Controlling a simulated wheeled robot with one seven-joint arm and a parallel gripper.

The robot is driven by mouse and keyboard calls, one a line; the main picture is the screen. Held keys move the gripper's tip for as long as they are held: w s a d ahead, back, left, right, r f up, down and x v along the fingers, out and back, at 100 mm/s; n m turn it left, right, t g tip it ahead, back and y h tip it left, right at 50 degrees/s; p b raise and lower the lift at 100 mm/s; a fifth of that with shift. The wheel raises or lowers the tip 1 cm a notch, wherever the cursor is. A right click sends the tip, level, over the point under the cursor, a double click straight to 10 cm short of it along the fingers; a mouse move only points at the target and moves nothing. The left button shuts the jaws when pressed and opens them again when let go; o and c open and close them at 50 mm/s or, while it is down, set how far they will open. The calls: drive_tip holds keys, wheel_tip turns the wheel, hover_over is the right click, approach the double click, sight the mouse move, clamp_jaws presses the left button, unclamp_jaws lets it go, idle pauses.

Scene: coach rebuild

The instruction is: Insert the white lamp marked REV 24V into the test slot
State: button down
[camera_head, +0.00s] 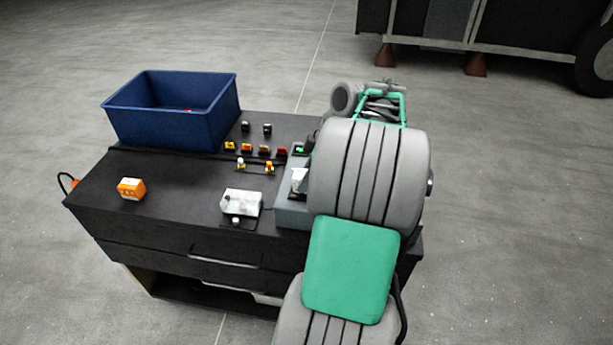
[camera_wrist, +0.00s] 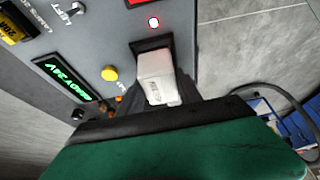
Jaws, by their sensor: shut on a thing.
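A white lamp (camera_wrist: 155,70) with small dark print, too blurred to read, is held in my gripper (camera_wrist: 158,100). The black fingers are shut on its near end. Its far end is at the dark test slot (camera_wrist: 149,45) in the grey tester panel (camera_wrist: 120,32). I cannot tell how deep it sits in the slot. In the head view the white lamp (camera_head: 299,178) shows at the grey tester box (camera_head: 290,212), beside my arm, which hides the gripper.
On the black cabinet top stand a blue bin (camera_head: 160,125), several small coloured lamps, an orange block (camera_head: 131,188) and a white block (camera_head: 241,202).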

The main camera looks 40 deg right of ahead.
drive_tip(key=shift+f+b, duration=0.35)
drive_tip(key=shift+b, duration=0.05)
idle(0.4)
drive_tip(key=shift+r+p, duration=0.45)
drive_tip(key=shift+r, duration=0.05)
drive_tip(key=shift+f, duration=0.1)
drive_tip(key=shift+f+b, duration=0.7)
drive_tip(key=shift+b, duration=0.05)
idle(1.0)
drive_tip(key=c, duration=1.1)
unclamp_jaws()
drive_tip(key=p+v, duration=0.9)
drive_tip(key=v, duration=0.2)
drive_tip(key=shift+r, duration=0.1)
